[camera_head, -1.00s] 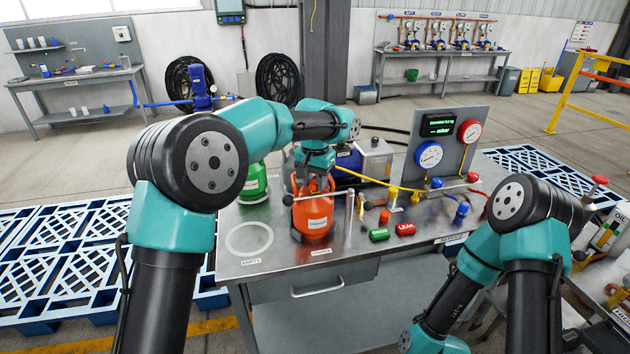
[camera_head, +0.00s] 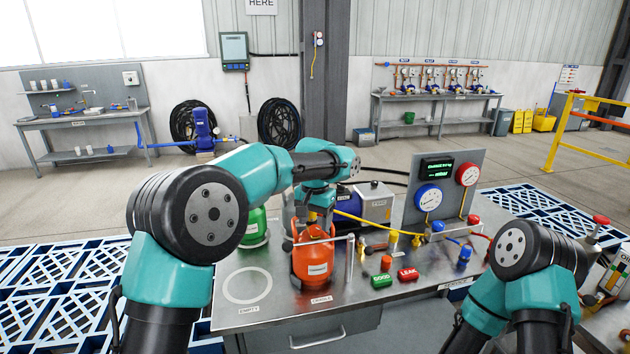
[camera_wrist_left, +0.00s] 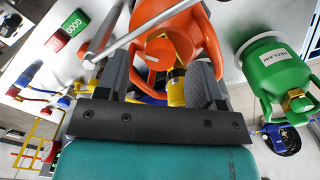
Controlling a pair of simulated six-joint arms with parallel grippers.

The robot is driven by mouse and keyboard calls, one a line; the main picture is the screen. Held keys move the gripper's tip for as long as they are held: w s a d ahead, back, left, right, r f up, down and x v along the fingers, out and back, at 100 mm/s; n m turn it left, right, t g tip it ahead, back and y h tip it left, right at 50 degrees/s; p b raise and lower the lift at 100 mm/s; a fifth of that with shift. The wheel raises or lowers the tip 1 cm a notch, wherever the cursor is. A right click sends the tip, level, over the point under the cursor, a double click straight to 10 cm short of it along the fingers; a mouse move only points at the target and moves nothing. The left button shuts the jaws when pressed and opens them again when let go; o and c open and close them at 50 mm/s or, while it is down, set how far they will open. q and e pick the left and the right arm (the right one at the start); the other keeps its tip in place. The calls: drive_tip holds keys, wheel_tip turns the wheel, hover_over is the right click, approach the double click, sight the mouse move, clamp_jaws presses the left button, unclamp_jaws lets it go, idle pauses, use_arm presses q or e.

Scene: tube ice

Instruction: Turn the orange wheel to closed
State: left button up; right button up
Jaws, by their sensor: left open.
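The orange tank (camera_head: 312,262) stands on the metal bench, with its collar and top fittings under my left gripper. In the left wrist view, its orange collar (camera_wrist_left: 197,30) surrounds a small orange wheel (camera_wrist_left: 155,50) and a brass-yellow fitting (camera_wrist_left: 177,90). My left gripper (camera_head: 316,222) is open and points down at the tank top. In the left wrist view its two dark fingers (camera_wrist_left: 160,75) stand apart, on either side of the wheel and fitting. I cannot tell whether they touch. The wheel is hidden in the head view. My right gripper is out of view.
A green tank (camera_head: 254,228) stands left of the orange one. A metal post (camera_head: 349,258) with a rod rises close to its right. Green and red buttons (camera_head: 408,274) and a gauge panel (camera_head: 444,190) lie farther right. The ringed spot (camera_head: 247,284) is empty.

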sight(315, 228)
use_arm(q)
wheel_tip(315, 228, up, 16)
drive_tip(key=shift+f, duration=0.25)
idle(0.6)
